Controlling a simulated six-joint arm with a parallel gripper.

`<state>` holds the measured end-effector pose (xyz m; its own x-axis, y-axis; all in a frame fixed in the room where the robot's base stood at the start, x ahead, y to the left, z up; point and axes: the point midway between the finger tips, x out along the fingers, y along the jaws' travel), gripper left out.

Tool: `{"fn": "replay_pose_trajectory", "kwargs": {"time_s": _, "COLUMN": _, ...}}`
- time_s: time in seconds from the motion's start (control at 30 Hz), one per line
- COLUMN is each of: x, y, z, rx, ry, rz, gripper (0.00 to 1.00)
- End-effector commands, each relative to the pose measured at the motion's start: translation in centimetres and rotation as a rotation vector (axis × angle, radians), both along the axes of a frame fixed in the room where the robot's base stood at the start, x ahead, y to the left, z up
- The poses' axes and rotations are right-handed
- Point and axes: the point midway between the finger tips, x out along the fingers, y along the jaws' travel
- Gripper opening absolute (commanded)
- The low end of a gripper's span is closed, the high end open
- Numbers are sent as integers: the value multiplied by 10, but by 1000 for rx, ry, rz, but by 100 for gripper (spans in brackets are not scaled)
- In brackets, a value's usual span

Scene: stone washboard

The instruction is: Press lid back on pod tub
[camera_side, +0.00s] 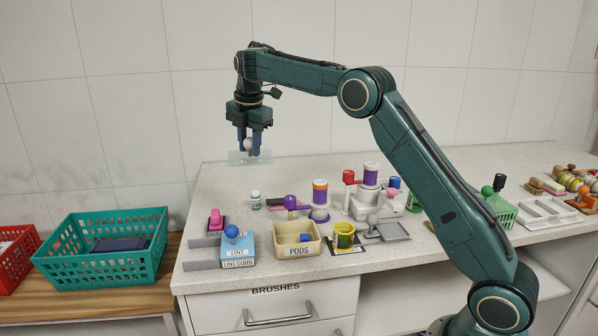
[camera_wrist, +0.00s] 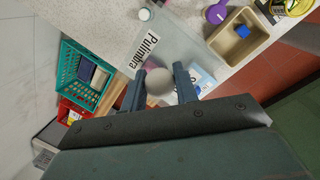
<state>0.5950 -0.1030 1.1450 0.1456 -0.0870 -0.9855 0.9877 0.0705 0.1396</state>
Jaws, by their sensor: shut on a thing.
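My gripper (camera_side: 249,143) is shut on the white ball knob of a clear, flat lid (camera_side: 238,158). It holds the lid high above the counter, toward the wall and left of the tub. In the wrist view, the knob sits between my fingers (camera_wrist: 158,88), and the see-through lid (camera_wrist: 180,45) stretches beyond them. The cream pod tub (camera_side: 284,253), labelled PODS, stands open at the counter's front. A blue pod shows inside the tub (camera_wrist: 231,56) in the wrist view (camera_wrist: 242,31). The lid and the tub are well apart.
A blue lint comb box (camera_side: 237,250) with a blue ball stands left of the tub. A yellow-green cup (camera_side: 344,238) is close on its right. A teal basket (camera_side: 100,250) is off the counter's left end.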

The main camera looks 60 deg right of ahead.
Motion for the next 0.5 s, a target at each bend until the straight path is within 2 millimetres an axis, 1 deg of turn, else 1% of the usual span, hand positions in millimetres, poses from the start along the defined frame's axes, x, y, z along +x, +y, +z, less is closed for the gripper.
{"fn": "replay_pose_trajectory", "kwargs": {"time_s": 0.27, "x": -8, "y": -3, "z": -4, "rx": 0, "ry": 0, "rz": -2, "gripper": 7}}
{"fn": "replay_pose_trajectory", "kwargs": {"time_s": 0.5, "x": -27, "y": -6, "z": -15, "rx": 1, "ry": 1, "rz": 0, "gripper": 7}}
